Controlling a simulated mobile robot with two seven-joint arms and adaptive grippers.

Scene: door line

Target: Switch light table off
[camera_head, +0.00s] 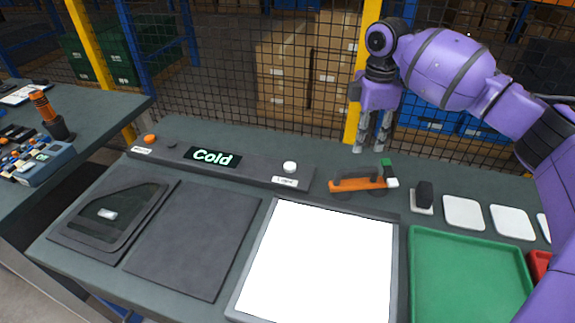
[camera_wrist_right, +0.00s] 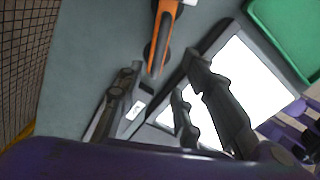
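The light table (camera_head: 322,262) glows plain white inside a grey frame, and its lit surface also shows in the wrist view (camera_wrist_right: 250,80). A dark control bar (camera_head: 255,172) lies behind it. The bar has a white round button (camera_head: 290,167) above a small label at its right end, an orange button (camera_head: 150,139) at its left end, and a display (camera_head: 212,157) reading "Cold". My right gripper (camera_head: 369,148) hangs fingers down, behind and right of the white button and apart from it. Its fingers are spread and empty. My left gripper is out of view.
A green tray (camera_head: 468,232), white squares (camera_head: 463,212) and a small black block (camera_head: 424,194) are at right. Dark panels (camera_head: 194,238) lie at left. A mesh fence (camera_head: 240,70) stands behind.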

